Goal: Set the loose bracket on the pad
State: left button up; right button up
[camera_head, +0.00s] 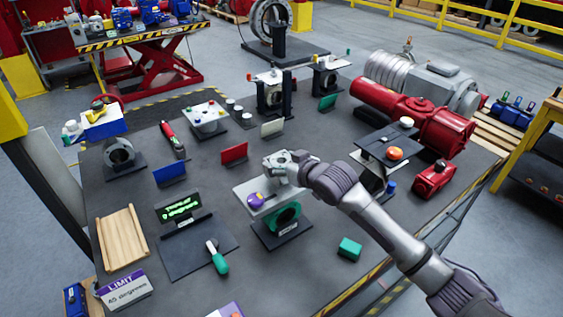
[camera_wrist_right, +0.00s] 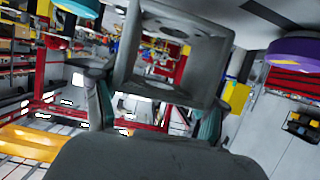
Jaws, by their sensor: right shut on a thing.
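My right gripper (camera_head: 286,166) reaches in from the right in the head view and is shut on a grey bracket. In the right wrist view the bracket (camera_wrist_right: 178,57) is a grey, square, frame-like part with an opening, held between the fingers (camera_wrist_right: 152,100). In the head view the bracket is small and largely merged with the gripper. Below and to the left is a light grey flat plate (camera_head: 243,190), apparently the pad, above a green valve body (camera_head: 287,216). A purple knob (camera_head: 255,201) sits on the plate. Contact between bracket and plate cannot be told. My left gripper is not in view.
A green block (camera_head: 349,247) is at the front.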

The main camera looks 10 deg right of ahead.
jog(key=shift+f+b, duration=0.5)
jog(key=shift+f, duration=0.45)
jog(key=o, duration=1.6)
jog(key=shift+s+f, duration=0.1)
jog(key=v, duration=1.2)
